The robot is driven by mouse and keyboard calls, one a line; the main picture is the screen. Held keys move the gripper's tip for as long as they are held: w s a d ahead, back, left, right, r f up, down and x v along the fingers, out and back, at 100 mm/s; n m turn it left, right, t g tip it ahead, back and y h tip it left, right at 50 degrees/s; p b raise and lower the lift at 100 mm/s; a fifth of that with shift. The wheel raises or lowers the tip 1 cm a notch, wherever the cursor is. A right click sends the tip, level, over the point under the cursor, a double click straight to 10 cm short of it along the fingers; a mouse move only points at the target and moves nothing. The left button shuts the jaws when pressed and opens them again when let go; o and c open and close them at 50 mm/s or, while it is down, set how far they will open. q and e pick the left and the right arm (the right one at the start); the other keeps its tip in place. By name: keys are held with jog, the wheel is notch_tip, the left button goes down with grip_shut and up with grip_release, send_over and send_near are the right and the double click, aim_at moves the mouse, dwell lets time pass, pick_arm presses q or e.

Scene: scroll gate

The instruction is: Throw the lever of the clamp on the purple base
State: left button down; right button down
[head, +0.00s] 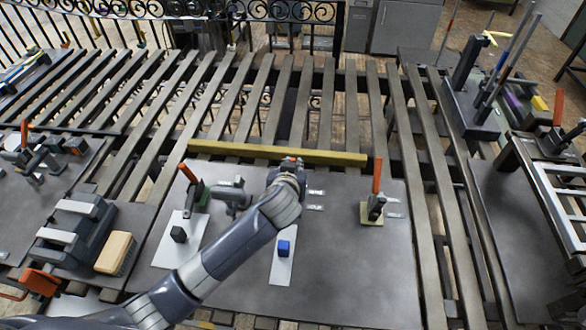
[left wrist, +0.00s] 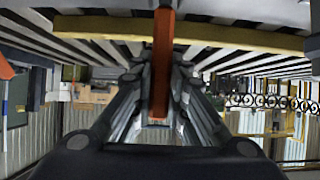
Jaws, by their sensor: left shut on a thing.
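Only a small red-orange bit of this lever (head: 291,159) shows in the head view. The clamp and base below this lever are hidden by my gripper, and I see no purple base on the plate. Another clamp (head: 196,190) with a raised orange lever and green part stands to the left. A third clamp (head: 376,205), lever upright, stands on a beige base at right.
A yellow bar (head: 250,152) lies along the plate's far edge; it also crosses the left wrist view (left wrist: 250,38). A wooden-topped brush (head: 115,253) lies at left. The plate's front right is clear.

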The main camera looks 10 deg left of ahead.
dwell(0.3)
pick_arm(q)
jog(key=c, duration=1.6)
grip_release()
jog(key=shift+o, duration=0.2)
jog(key=v, duration=1.2)
